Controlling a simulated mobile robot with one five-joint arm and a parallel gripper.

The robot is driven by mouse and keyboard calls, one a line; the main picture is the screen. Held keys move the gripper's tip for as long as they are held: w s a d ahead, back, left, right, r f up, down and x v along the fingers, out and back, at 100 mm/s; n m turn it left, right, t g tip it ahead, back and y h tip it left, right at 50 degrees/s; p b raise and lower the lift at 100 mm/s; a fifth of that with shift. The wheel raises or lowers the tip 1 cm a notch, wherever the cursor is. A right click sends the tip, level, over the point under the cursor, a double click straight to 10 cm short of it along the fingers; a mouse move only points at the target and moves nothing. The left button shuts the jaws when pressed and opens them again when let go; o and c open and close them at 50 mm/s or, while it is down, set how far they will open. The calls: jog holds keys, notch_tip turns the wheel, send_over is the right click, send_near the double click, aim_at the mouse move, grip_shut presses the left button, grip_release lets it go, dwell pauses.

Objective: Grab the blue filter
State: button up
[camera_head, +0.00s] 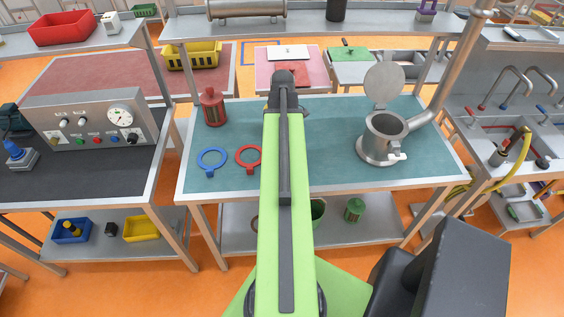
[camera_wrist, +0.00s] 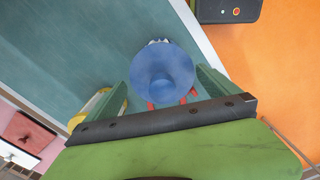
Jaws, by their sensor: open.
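The blue filter shows in the wrist view as a round, dished blue top (camera_wrist: 161,72) with a raised centre. It is over the teal worktop, close to the metal edge. My gripper (camera_wrist: 162,78) is open, with one green finger on each side of the blue top. I cannot tell whether either finger touches it. The filter's lower body is hidden under its top. In the head view my arm covers the middle of the worktop, and neither the blue filter nor my fingers can be made out.
A red filter (camera_head: 211,108), a blue ring (camera_head: 211,160) and a red ring (camera_head: 248,157) are on the teal worktop (camera_head: 340,172), left of my arm. A metal housing with an open lid (camera_head: 384,140) stands right. A green filter (camera_head: 354,209) sits on the lower shelf.

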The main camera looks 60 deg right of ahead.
notch_tip(320, 180, down, 5)
jog(key=b, duration=0.5)
jog(key=shift+w+a, duration=0.1)
jog(key=shift+a, duration=0.05)
jog(key=shift+c, duration=0.3)
jog(key=c, duration=1.7)
